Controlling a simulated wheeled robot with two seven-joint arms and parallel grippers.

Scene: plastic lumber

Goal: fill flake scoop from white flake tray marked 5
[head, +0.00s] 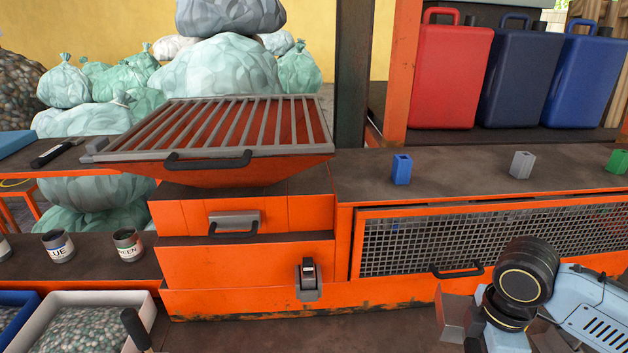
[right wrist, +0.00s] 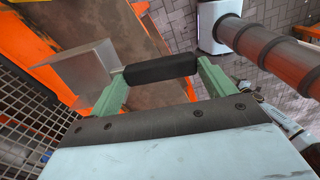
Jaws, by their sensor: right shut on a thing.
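My right gripper (right wrist: 155,75) is shut on a black handle in the right wrist view, with its green fingers at either end of the grip. A grey metal scoop (right wrist: 80,72) sits at the left end of this handle; I cannot tell whether it holds flakes. In the head view the scoop (head: 454,312) shows partly at the lower right, in front of the mesh door. A white tray (head: 148,305) of grey-green flakes is at the lower left, cut by the frame edge, far from the right gripper. No number shows on it. My left gripper is not in view.
A blue tray (head: 28,300) adjoins the white tray. Another black handle (head: 134,328) stands at its right side. An orange bench with a barred hopper (head: 210,125), drawers and a mesh door (head: 430,240) lies ahead. Labelled cans (head: 128,245) stand on the left shelf.

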